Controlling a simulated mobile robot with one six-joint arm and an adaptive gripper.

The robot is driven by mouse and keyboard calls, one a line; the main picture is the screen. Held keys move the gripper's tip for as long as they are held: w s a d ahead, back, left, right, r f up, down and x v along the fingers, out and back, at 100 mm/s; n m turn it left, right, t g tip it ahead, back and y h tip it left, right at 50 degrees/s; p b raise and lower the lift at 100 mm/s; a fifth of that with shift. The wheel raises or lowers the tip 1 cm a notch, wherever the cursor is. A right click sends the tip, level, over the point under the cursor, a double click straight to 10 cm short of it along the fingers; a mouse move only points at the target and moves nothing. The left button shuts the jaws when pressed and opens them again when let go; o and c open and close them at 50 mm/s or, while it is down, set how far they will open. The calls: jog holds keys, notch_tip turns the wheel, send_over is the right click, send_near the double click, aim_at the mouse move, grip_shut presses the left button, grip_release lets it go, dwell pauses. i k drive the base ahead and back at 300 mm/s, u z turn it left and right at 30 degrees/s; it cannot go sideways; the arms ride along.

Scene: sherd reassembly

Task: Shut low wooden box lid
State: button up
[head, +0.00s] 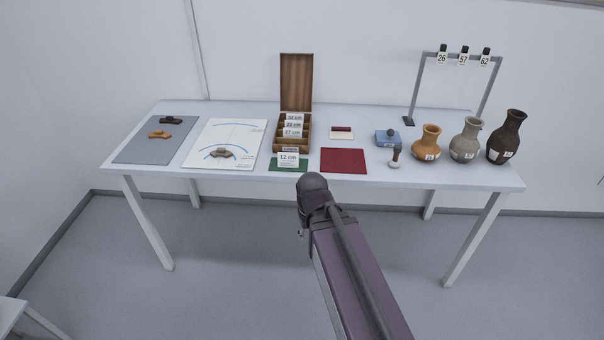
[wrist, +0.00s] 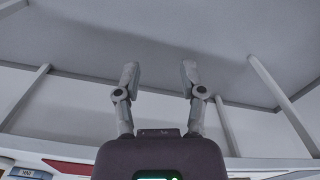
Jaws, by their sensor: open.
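The low wooden box (head: 305,140) stands at the middle of the table in the head view. Its lid (head: 296,82) is open and stands upright at the back of the box. Inside the box are several compartments with white cards, which read about 52, 22 and 27 cm. My gripper (wrist: 159,78) shows in the wrist view with its two fingers spread apart and nothing between them. In the head view my arm reaches up from the bottom towards the table's front edge; the gripper's fingers cannot be made out there. The box is not clearly seen in the wrist view.
A green mat (head: 275,165) with a 12 cm card (head: 288,158) lies in front of the box. A dark red mat (head: 344,161) lies to its right, a white chart sheet (head: 195,150) to its left. Three vases stand at the right, before a metal rack (head: 415,88).

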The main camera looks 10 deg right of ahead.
aim_at(296, 69)
jog(key=u, duration=0.05)
jog(key=k, duration=1.3)
jog(key=z, duration=0.55)
jog(key=i, duration=1.7)
jog(key=u, duration=0.5)
